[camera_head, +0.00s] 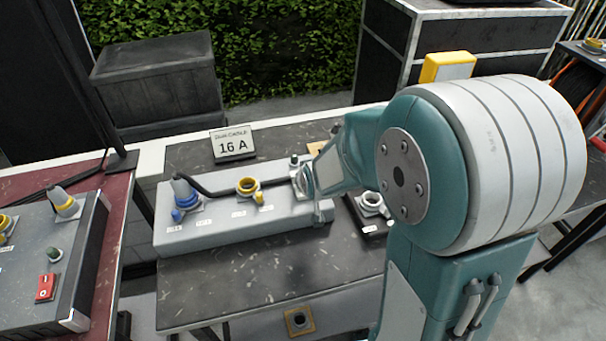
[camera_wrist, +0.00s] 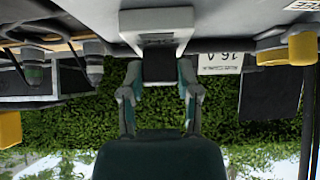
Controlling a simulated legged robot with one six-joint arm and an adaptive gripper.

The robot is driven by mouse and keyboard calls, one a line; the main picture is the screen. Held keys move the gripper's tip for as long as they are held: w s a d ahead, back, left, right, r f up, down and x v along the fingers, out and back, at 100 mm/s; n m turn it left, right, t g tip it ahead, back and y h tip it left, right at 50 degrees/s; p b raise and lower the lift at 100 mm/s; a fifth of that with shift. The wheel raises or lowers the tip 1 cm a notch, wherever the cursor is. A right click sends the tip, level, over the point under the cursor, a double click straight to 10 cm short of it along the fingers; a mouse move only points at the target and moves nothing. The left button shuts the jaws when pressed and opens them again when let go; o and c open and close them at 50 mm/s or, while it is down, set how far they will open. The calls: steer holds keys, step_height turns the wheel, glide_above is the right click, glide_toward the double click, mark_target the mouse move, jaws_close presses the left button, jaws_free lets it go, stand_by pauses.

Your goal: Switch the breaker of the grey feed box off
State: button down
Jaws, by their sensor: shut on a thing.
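The light grey feed box (camera_head: 235,232) lies on the dark table in the head view. My gripper (camera_head: 304,180) is at the box's right end, and my arm covers part of that end. In the wrist view, which is upside down, the breaker's pale housing (camera_wrist: 157,20) with a dark lever (camera_wrist: 159,66) is between the fingers of my gripper (camera_wrist: 160,80). The fingers are closed around the lever. The lever's switch position cannot be told.
A "16 A" sign (camera_head: 234,144) stands behind the box. Another box (camera_head: 25,262) with a red switch (camera_head: 46,287) sits on the red table at left. A dark unit with a pale socket (camera_head: 371,203) is right of the feed box. The table front is clear.

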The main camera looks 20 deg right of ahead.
steer(key=shift+s+f+t, duration=0.4)
steer(key=shift+s+t, duration=0.1)
steer(key=shift+t, duration=0.4)
steer(key=shift+s+f, duration=0.1)
steer(key=shift+c, duration=1.6)
jaws_free()
steer(key=shift+t, duration=0.3)
steer(key=shift+w+r, duration=0.2)
steer(key=shift+r, duration=0.05)
steer(key=shift+r, duration=0.25)
step_height(320, 180, up, 9)
steer(key=shift+a, duration=0.1)
